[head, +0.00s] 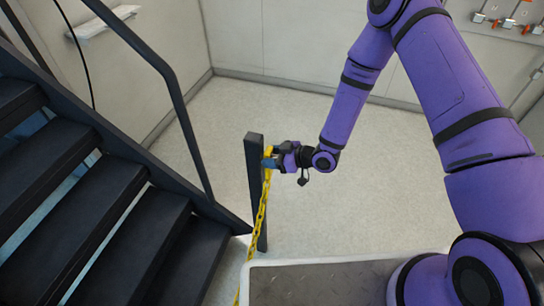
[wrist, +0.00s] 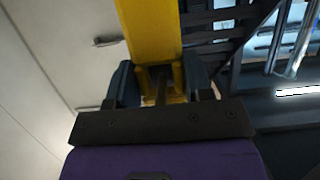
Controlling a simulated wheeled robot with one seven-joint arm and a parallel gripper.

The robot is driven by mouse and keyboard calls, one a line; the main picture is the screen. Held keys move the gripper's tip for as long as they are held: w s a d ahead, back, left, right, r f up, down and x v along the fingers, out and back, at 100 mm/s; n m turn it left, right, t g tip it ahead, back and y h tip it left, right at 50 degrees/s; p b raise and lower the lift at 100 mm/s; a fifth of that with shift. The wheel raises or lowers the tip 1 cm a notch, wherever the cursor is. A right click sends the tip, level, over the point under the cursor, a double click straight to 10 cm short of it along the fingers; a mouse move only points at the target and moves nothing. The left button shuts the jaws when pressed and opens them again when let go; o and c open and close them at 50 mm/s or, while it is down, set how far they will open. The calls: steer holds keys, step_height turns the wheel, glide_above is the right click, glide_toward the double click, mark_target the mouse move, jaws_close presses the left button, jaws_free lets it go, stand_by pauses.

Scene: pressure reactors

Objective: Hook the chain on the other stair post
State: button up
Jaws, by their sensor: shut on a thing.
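The yellow chain (head: 262,210) hangs from my gripper (head: 272,162) in the head view, running down in front of the dark post and out of the bottom edge. My gripper is shut on the chain's upper end, which shows as a large yellow piece (wrist: 150,30) between the fingers in the wrist view. The dark upright stair post (head: 254,170) stands at the foot of the stairs. My gripper is at its right side, near the top. I cannot tell whether the chain's end touches the post or is hooked on it. The chain's far end is out of view.
Dark stairs (head: 100,205) with a handrail (head: 165,75) fill the left side. A light platform edge with a grey top (head: 320,285) is at the bottom. Pale floor (head: 350,215) is clear behind the post. Valves (head: 508,20) are on the wall at top right.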

stand_by(0.3)
steer(key=o, duration=1)
steer(key=shift+d, duration=0.1)
steer(key=v, duration=1)
steer(key=shift+s+d+r, duration=0.15)
steer(key=shift+d, duration=0.15)
